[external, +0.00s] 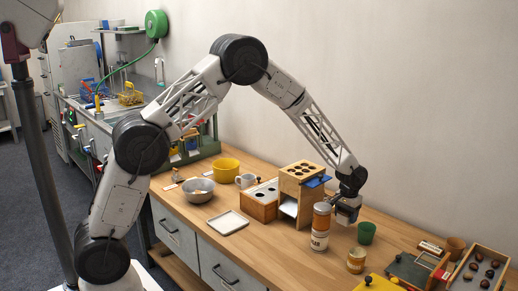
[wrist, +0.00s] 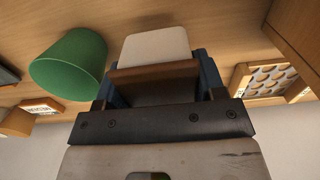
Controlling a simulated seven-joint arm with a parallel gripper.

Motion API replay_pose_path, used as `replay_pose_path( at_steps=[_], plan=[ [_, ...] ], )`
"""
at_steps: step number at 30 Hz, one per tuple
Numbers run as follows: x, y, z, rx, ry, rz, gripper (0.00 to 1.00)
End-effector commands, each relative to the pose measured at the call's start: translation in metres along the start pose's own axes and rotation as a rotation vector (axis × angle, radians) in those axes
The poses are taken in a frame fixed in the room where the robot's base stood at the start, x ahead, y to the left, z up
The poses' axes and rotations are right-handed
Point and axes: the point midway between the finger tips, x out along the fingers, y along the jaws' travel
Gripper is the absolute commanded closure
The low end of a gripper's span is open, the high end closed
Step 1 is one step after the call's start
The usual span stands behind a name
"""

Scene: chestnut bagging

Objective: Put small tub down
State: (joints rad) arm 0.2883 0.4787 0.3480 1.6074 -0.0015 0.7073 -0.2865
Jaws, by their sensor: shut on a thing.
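My gripper (external: 347,216) is low over the bench, between the wooden stand and the green cup. In the wrist view my gripper (wrist: 155,85) is shut on a small pale thing with a brown band, which I take to be the small tub (wrist: 155,46). Most of it is hidden by the fingers, and its full shape does not show. I cannot tell whether it touches the bench. The green cup (external: 366,232) stands close to the right of my gripper; it also shows at the left of the wrist view (wrist: 68,66).
The wooden stand (external: 300,172) is to the left. A chestnut tray (external: 507,266) lies at the right. Free bench (external: 275,250) shows at front left.

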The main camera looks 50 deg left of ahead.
Motion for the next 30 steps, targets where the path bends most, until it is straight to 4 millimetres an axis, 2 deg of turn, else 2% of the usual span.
replay_pose_path(
  at_steps=[10,21,30],
  plan=[
    [0.004,0.0,0.0,0.0,-0.001,0.0,0.65],
    [0.036,0.0,0.0,0.0,0.0,0.0,0.65],
    [0.037,0.0,0.0,0.0,0.001,0.0,0.65]
  ],
)
